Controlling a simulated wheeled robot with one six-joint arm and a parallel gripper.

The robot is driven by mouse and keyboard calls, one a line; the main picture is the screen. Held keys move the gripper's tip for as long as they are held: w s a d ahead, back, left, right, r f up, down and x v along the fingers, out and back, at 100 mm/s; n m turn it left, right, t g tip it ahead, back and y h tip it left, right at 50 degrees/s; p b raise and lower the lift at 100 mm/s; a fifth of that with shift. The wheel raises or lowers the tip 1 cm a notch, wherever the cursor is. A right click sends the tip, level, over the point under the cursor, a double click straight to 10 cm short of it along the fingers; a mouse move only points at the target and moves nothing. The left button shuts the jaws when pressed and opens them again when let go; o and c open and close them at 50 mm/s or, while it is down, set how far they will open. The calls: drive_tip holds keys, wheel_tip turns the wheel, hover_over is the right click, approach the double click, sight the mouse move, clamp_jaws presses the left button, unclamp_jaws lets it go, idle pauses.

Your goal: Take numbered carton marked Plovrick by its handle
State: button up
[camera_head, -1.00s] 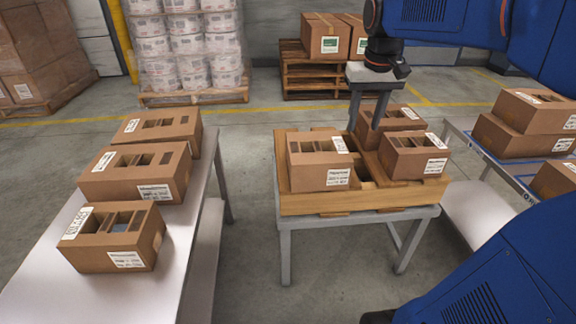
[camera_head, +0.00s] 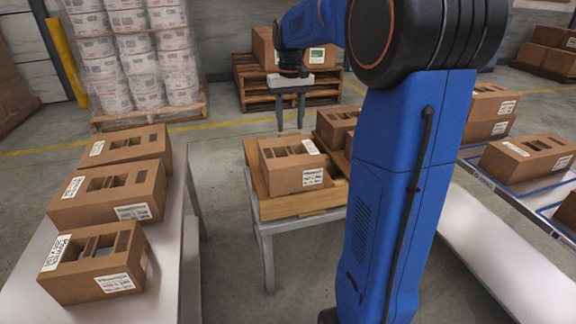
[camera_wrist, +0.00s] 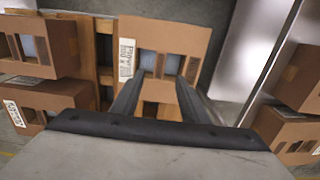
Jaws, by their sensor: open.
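My gripper (camera_head: 290,128) is open and empty, fingers pointing down, just beyond the front-left carton on the wooden pallet. The near carton (camera_head: 85,285) on the left table also has a label that may begin "Plov". Which carton is marked Plovrick is not certain.
The wooden pallet (camera_head: 285,206) rests on a grey stand, with another carton (camera_head: 334,122) behind and my arm hiding part. More cartons stand on the left table (camera_head: 178,225) and right table (camera_head: 520,205). Floor shows between the left table and stand.

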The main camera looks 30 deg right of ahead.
sight(290, 150)
drive_tip(key=f, duration=1.2)
drive_tip(key=shift+w, duration=0.2)
clamp_jaws()
drive_tip(key=shift+r, duration=0.1)
idle(1.0)
